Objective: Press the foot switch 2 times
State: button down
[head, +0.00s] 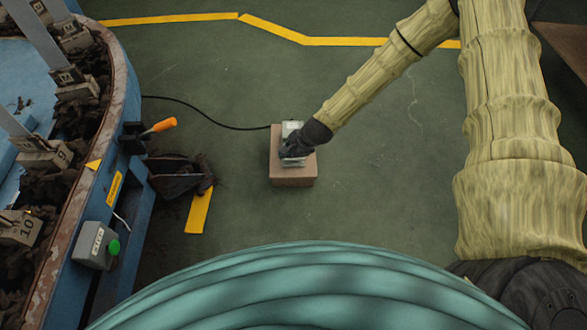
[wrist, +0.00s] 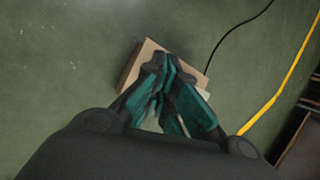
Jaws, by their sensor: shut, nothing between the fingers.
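The foot switch (head: 291,128) is a small pale grey metal box on top of a brown block (head: 293,179) that stands on the green floor. A black cable runs from it to the left. My gripper (head: 291,155) is shut and empty, over the front part of the switch in the head view. It hides much of the switch, and I cannot tell whether it touches it. In the wrist view my gripper (wrist: 168,75) has its dark and teal fingers together over the block (wrist: 136,62); the switch is mostly hidden behind them.
A blue round machine (head: 130,90) with numbered boards stands at the left. On its side are an orange-handled lever (head: 160,126) and a grey box with a green button (head: 97,245). A dark scoop-like thing (head: 178,180) lies near it. The floor around the block is clear.

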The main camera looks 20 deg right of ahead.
jog(key=w+d+f+m+t+b, duration=0.1)
jog(key=w+d+f+m+b, duration=0.2)
jog(key=w+b, duration=0.5)
jog(key=shift+w+d+f+m+t+y, duration=0.2)
jog(key=shift+w+d+m+t+y, duration=0.35)
jog(key=shift+w, duration=0.65)
jog(key=shift+f+b, duration=0.1)
jog(key=shift+b, duration=0.2)
jog(key=f+b, duration=0.1)
jog(key=f, duration=0.1)
jog(key=f+b, duration=0.2)
jog(key=s+f+b, duration=0.1)
jog(key=f+b, duration=0.1)
jog(key=shift+a, duration=0.1)
jog(key=shift+s+f+b, duration=0.15)
jog(key=shift+f+b, duration=0.3)
jog(key=shift+f, duration=0.2)
jog(key=shift+s+f+b, duration=0.15)
jog(key=shift+f+b, duration=0.3)
jog(key=shift+f, duration=0.2)
jog(key=shift+f, duration=0.15)
jog(key=shift+a+f, duration=0.1)
jog(key=shift+f, duration=0.15)
